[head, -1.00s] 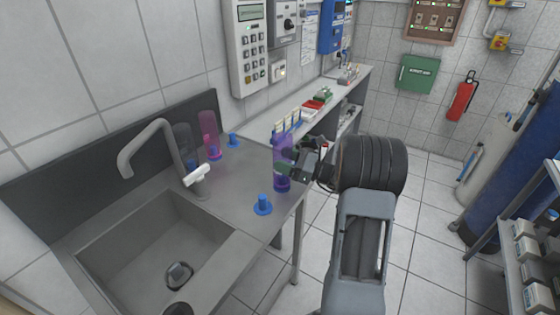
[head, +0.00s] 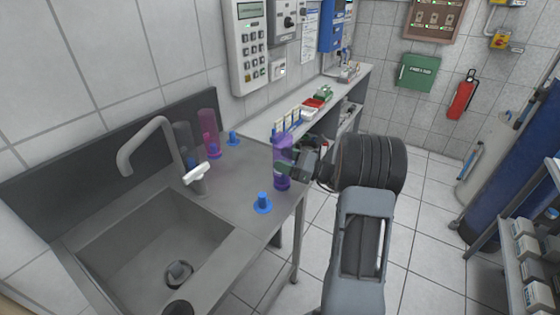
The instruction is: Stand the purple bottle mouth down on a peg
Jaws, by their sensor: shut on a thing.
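The translucent purple bottle (head: 282,177) is upright near the right edge of the steel sink counter. A darker band shows at its lower end; I cannot tell whether it touches the counter. My gripper (head: 291,158) is shut on the bottle's side from the right and hides part of it. A bare blue peg (head: 263,203) stands to the front left of the bottle. Another bare blue peg (head: 233,138) is at the back of the counter. A pink bottle (head: 208,127) stands at the back left, with blue at its lower end.
A grey translucent bottle (head: 183,138) stands beside the pink one. A tap (head: 150,140) with a white handle rises at the sink basin (head: 150,250). A bench (head: 352,85) with a rack and small boxes lies behind.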

